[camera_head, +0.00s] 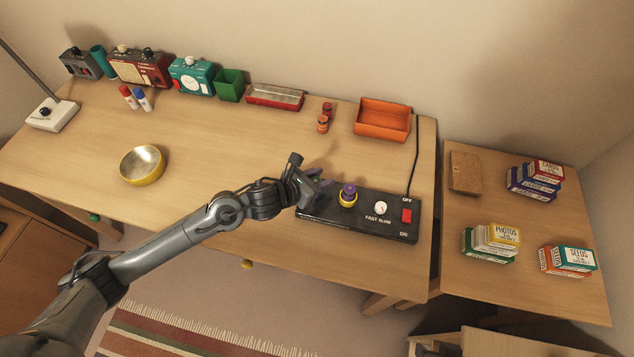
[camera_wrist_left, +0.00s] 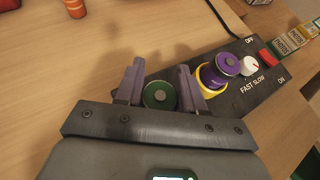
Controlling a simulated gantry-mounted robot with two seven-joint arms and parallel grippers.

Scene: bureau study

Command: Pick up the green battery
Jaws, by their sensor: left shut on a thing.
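The green battery (camera_wrist_left: 158,95) shows its round end between the two purple-grey fingers of my left gripper (camera_wrist_left: 158,84) in the left wrist view. The fingers are shut on it. In the head view my left gripper (camera_head: 318,183) is over the left end of the black charger box (camera_head: 385,222), and the green battery is hidden behind it. I cannot tell whether the battery is seated or raised. A purple battery (camera_head: 348,188) stands in a yellow ring on the box, close to the right finger; it also shows in the left wrist view (camera_wrist_left: 227,65).
The box has a white dial (camera_head: 381,208) and a red switch (camera_head: 407,216). Two orange-red cylinders (camera_head: 322,124) stand behind the gripper. An orange tray (camera_head: 383,120), a red tray (camera_head: 275,97) and a yellow bowl (camera_head: 144,165) are on the desk. The desk's middle is clear.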

